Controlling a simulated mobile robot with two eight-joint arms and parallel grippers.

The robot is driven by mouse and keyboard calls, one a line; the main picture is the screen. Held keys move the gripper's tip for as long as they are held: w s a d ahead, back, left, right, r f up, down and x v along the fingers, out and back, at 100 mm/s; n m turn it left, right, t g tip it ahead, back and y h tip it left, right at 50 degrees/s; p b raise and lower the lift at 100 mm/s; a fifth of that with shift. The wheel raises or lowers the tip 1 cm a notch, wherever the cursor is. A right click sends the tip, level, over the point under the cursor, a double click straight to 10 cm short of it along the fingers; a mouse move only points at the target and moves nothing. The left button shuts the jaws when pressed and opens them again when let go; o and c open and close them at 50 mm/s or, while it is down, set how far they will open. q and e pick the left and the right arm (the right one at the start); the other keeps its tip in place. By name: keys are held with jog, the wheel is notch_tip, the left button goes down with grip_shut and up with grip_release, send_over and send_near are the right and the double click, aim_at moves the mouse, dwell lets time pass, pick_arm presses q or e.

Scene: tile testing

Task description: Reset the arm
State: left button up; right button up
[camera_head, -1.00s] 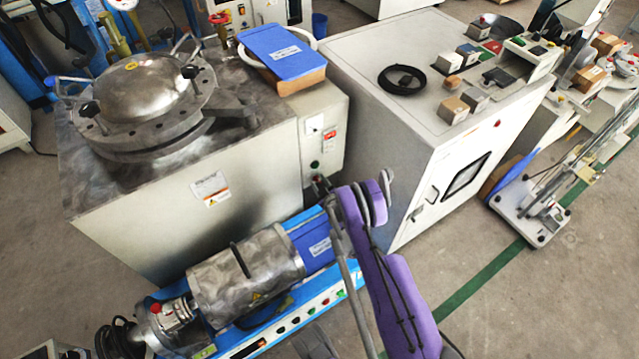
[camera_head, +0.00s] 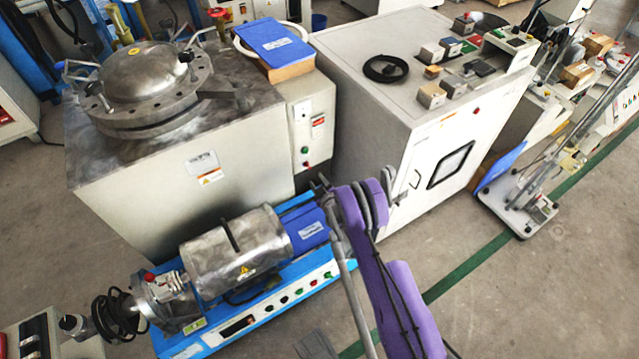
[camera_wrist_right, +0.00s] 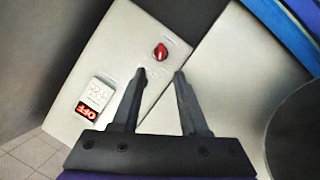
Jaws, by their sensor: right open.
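My right arm, purple, rises from the bottom of the head view. Its right gripper (camera_head: 322,187) is at the far end, small and partly hidden by the wrist, in front of the pressure-vessel machine's control box (camera_head: 306,140). In the right wrist view the two dark fingers (camera_wrist_right: 161,74) stand apart with nothing between them. Beyond them is a pale panel with a red knob (camera_wrist_right: 160,52) near the fingertips and a red-labelled switch (camera_wrist_right: 94,104) to the left. I cannot tell whether the fingers touch the panel. My left gripper is not in view.
A blue-based machine with a metal cylinder (camera_head: 234,252) lies left of my arm. The pressure-vessel machine (camera_head: 145,90) stands behind it. A white cabinet (camera_head: 385,125) with small boxes on top stands behind and right of my gripper. Open floor (camera_head: 540,290) lies to the right.

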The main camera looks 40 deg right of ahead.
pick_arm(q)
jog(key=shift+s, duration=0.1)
pick_arm(e)
jog(key=shift+s, duration=0.1)
jog(key=shift+r, duration=0.1)
dwell(0.4)
